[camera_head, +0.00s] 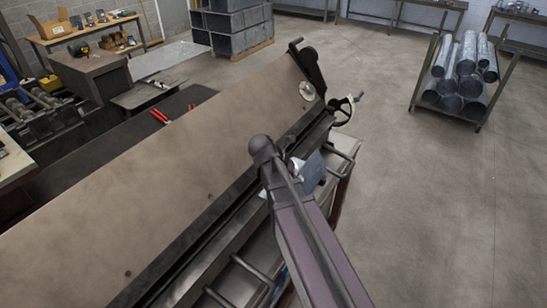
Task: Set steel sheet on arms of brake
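The brake (165,165) fills the left and middle of the view. It has a broad tan plate, a dark long front edge and a handwheel (343,109) at its far end. Metal bars that may be its arms (246,268) stick out from its near side, low in the view. My arm reaches up from the bottom and crosses the brake's front edge. My gripper cannot be made out. A pale, flat, shiny sheet (168,57) lies at the back left; I cannot tell if it is the task's steel sheet. A small blue-grey piece (311,173) shows partly behind my arm.
A rack of round ducts (463,82) stands at the right. Grey bins (235,27) are stacked on a pallet at the back. Red-handled pliers (160,117) lie on a dark surface behind the brake. The concrete floor (420,200) at the right is clear.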

